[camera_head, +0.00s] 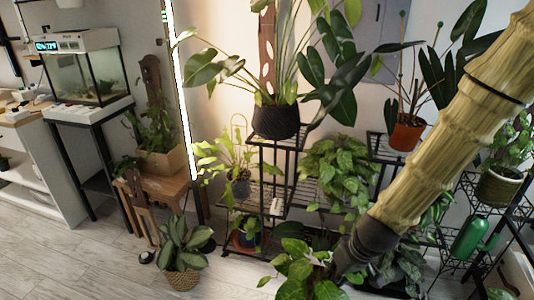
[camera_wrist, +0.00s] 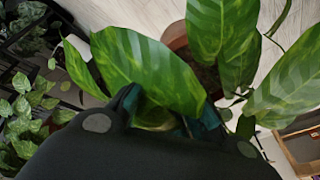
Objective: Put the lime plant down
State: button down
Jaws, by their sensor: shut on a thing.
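The lime plant has broad green leaves with lime mottling, which fill the upper middle of the wrist view (camera_wrist: 150,62). Part of a brown pot (camera_wrist: 173,37) shows behind these leaves, with pale floor beyond. In the head view its leaves (camera_head: 296,268) show at the bottom centre, beside the end of my arm. My gripper (camera_wrist: 170,115) is shut on the plant; the leaves cover the exact place of the grip. The pot's base is hidden, so I cannot tell whether it touches the floor.
A black wire plant stand (camera_head: 275,190) with several pots stands behind my gripper. A variegated plant in a woven basket (camera_head: 180,281) stands on the floor to the left. Wooden floor (camera_head: 100,270) is clear at lower left.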

jog(key=w+r+m, duration=0.1)
jog(key=w+r, duration=0.3)
jog(key=w, duration=0.5)
jog(key=w+r+m, duration=0.1)
jog(key=w+r, duration=0.4)
jog(key=w, duration=0.5)
jog(key=w+r+m, duration=0.1)
jog(key=w+r, duration=0.3)
jog(key=w, duration=0.5)
jog(key=s+f+p, duration=0.4)
jog(key=s+p, duration=0.3)
jog(key=s, duration=0.4)
jog(key=s+f+p, duration=0.4)
jog(key=s+p, duration=0.4)
jog(key=s, duration=0.3)
jog(key=shift+a+t+h, duration=0.15)
jog(key=shift+t+h, duration=0.15)
jog(key=shift+h, duration=0.1)
